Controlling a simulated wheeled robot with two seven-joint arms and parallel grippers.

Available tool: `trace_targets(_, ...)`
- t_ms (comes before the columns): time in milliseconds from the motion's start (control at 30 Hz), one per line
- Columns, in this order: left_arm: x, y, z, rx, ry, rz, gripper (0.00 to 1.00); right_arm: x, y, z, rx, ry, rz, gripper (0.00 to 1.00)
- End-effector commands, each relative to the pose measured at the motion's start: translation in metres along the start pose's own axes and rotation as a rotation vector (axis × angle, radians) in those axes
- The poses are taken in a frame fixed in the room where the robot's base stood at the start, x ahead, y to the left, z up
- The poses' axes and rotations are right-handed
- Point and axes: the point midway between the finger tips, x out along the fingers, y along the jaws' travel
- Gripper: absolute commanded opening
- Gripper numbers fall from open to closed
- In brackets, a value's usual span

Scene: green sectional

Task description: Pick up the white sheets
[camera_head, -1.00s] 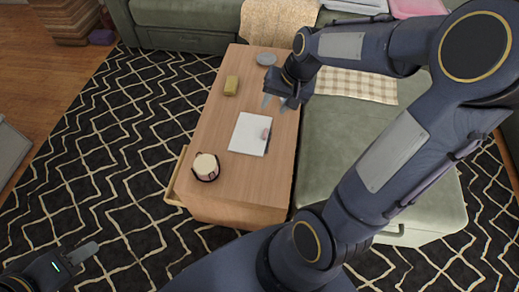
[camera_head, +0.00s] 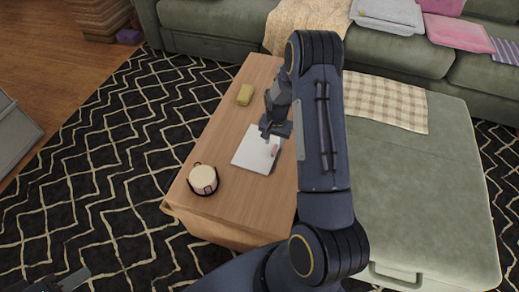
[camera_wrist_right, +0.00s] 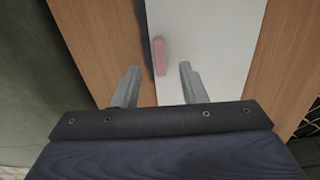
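The white sheets (camera_head: 250,153) lie flat on the wooden coffee table, with a small pink item (camera_head: 274,151) on top near their right edge. In the right wrist view the sheets (camera_wrist_right: 215,45) and the pink item (camera_wrist_right: 159,56) show just beyond my fingertips. My right gripper (camera_wrist_right: 157,80) is open and empty, with its fingers above the near end of the sheets. In the head view my right gripper (camera_head: 272,136) hangs over the far right corner of the sheets, its fingertips hidden. My left gripper (camera_head: 70,282) is at the bottom left, mostly cut off, far from the sheets.
A green sectional (camera_head: 425,180) stands close on the right, with a checkered cloth (camera_head: 385,102). Patterned rug (camera_head: 110,180) lies open at left.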

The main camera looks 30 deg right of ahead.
Motion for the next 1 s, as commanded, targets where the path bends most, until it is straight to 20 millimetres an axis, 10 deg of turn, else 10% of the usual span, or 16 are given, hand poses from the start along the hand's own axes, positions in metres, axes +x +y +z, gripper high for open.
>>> trace_targets(467, 0.007, -0.003, 0.004, 0.000, 0.000, 0.000, 0.36, 0.041, 0.000, -0.002, -0.001, -0.001, 0.000, 0.38)
trace_targets(800, 0.007, -0.003, 0.004, 0.000, 0.000, 0.000, 0.36, 0.041, 0.000, -0.002, -0.001, -0.002, 0.000, 0.00)
trace_targets(1000, 0.007, -0.003, 0.004, 0.000, 0.000, 0.000, 0.36, 0.041, 0.000, -0.002, -0.001, -0.001, -0.001, 0.00)
